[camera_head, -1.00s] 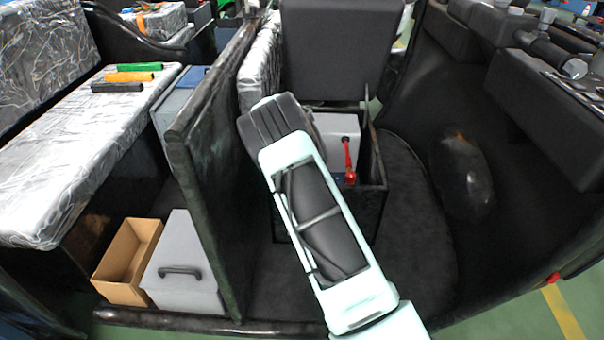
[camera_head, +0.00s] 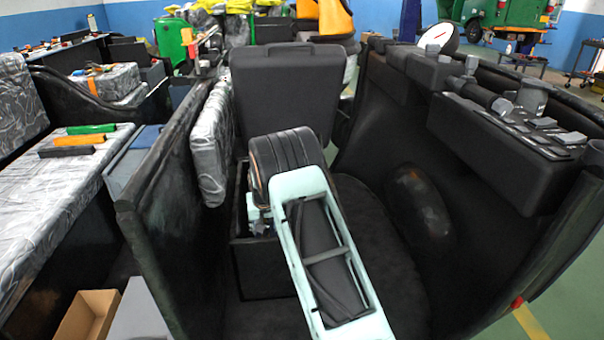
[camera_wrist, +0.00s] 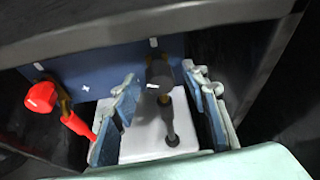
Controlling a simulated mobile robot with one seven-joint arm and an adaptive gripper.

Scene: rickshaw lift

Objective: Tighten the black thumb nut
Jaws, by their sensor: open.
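The black thumb nut (camera_wrist: 159,74) shows in the wrist view near the middle, at the upper end of a dark lead or clamp (camera_wrist: 171,136) over a white battery top (camera_wrist: 150,148). My gripper (camera_wrist: 160,84) is open, with one blue-padded finger left of the nut and one right of it. Gaps show on both sides, and I see no contact. A red knob and lead (camera_wrist: 42,97) lie outside the left finger. In the head view my wrist covers the battery and the nut; only a little of my gripper (camera_head: 260,218) shows beside it.
A blue panel (camera_wrist: 100,75) and a dark rim (camera_wrist: 150,30) stand close behind the nut in the wrist view. In the head view, a raised black seat panel (camera_head: 285,90) stands behind my wrist, a dark partition (camera_head: 165,185) left, and the dashboard (camera_head: 500,145) right.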

